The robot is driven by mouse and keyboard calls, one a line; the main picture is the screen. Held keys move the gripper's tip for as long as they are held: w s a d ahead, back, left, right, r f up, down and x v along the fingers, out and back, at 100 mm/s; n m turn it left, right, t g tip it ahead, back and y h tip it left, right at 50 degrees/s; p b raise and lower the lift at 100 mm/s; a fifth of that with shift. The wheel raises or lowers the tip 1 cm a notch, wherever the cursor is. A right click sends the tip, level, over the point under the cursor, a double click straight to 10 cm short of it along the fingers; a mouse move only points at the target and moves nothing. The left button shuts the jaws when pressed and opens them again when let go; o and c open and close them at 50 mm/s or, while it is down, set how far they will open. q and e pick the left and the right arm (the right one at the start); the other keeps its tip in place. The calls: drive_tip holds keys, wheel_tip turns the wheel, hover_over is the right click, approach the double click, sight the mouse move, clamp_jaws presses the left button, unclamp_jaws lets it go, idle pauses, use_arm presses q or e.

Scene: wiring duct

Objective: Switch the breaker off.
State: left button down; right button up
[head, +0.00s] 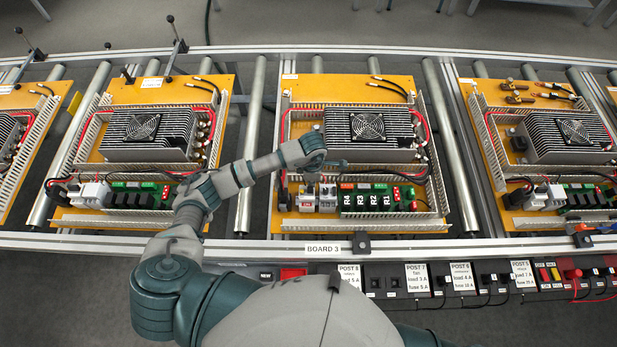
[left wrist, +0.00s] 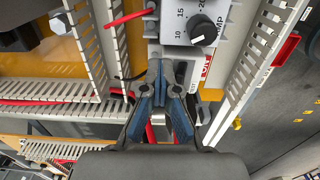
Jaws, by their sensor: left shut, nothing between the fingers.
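The breaker (left wrist: 192,28) is a light grey block with a black dial and amp numbers in the left wrist view. A red ON label (left wrist: 207,68) shows on its lower part. Its lever is not clear, partly hidden by my fingers. My left gripper (left wrist: 160,72) is shut and empty, its blue fingertips in front of the breaker's lower part; I cannot tell whether they touch it. In the head view the left gripper (head: 337,163) is over the middle board (head: 400,226), above the small modules at its lower left. My right gripper is not in view.
Slotted wiring ducts (left wrist: 263,50) stand close on both sides of the breaker. Red wires (left wrist: 130,18) run nearby. A finned power unit with a fan (head: 368,126) is behind the gripper. A row of relays (head: 367,201) sits right of the small modules.

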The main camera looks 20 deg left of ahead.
use_arm(q)
drive_tip(key=shift+s+d, duration=0.3)
drive_tip(key=shift+d, duration=0.05)
drive_tip(key=shift+s, duration=0.1)
drive_tip(key=shift+a+f, duration=0.15)
drive_tip(key=shift+a, duration=0.4)
drive_tip(key=shift+w+a, duration=0.25)
drive_tip(key=shift+w+r+p, duration=0.1)
drive_tip(key=shift+r+p, duration=0.2)
drive_tip(key=shift+r, duration=0.4)
drive_tip(key=shift+d+r+p, duration=0.15)
drive_tip(key=shift+r+p, duration=0.65)
drive_tip(key=shift+r, duration=0.65)
drive_tip(key=shift+d+r+p, duration=0.1)
drive_tip(key=shift+r+p, duration=0.7)
drive_tip(key=shift+r, duration=0.6)
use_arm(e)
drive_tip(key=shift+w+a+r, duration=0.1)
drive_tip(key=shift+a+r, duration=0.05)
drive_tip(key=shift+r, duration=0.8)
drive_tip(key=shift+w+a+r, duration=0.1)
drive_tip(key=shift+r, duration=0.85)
